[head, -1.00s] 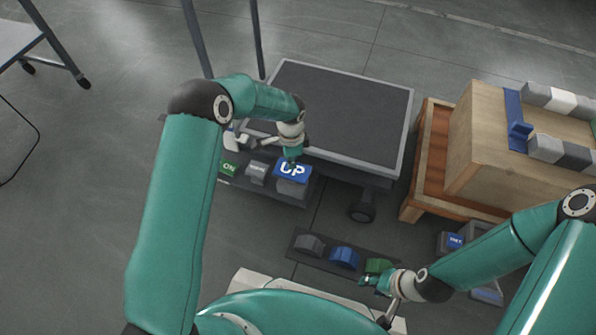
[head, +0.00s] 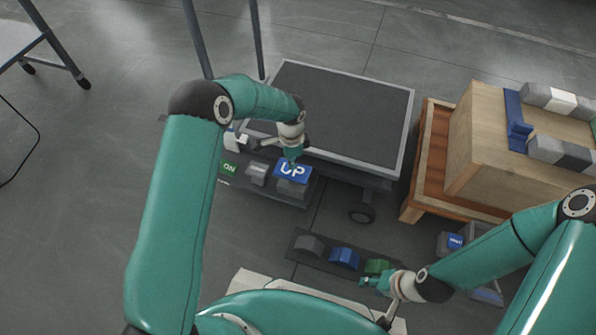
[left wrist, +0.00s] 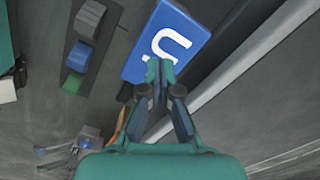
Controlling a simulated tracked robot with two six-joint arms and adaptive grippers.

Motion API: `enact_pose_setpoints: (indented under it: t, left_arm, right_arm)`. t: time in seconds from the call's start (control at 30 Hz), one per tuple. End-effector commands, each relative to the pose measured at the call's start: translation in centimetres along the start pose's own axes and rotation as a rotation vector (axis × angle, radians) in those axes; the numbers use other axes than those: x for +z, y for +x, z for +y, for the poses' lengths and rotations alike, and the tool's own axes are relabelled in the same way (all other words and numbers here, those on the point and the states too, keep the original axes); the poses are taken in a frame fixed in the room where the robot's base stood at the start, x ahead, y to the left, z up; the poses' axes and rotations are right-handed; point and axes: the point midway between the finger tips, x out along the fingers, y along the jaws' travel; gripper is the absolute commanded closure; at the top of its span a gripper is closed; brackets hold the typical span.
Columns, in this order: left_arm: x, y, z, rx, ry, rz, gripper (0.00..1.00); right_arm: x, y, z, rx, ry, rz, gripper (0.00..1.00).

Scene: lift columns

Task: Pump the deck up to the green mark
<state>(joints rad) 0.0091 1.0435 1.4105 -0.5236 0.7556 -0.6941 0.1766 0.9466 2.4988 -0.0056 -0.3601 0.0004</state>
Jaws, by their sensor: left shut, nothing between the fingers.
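The deck (head: 345,110) is a dark flat platform with a grey rim on wheels, in the middle of the head view. A blue UP pedal (head: 284,171) sits at its near side, and its face also shows in the left wrist view (left wrist: 185,40). My left gripper (head: 292,162) is shut and empty, with its tips at the UP pedal's top edge; I cannot tell whether they touch it. It also shows in the left wrist view (left wrist: 160,66). My right gripper (head: 368,281) is low beside a green block; its jaw state is unclear. I cannot make out a green mark on the column.
A grey pedal (head: 257,173) and a green ON pedal (head: 229,169) stand left of UP. A dark strip near me holds grey (head: 309,245), blue (head: 344,257) and green (head: 377,265) blocks. A wooden crate (head: 480,140) stands at the right.

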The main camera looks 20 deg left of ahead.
Motion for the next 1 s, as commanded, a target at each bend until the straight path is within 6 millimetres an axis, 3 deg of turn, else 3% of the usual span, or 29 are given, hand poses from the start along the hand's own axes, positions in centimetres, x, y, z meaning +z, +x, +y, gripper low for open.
enact_pose_setpoints:
  t: [1.0]
  left_arm:
    - [0.1,4.8,0.1,0.002,-0.001,0.0,1.0]
  right_arm:
    - [0.0,3.1,1.1,0.0,0.0,0.0,0.6]
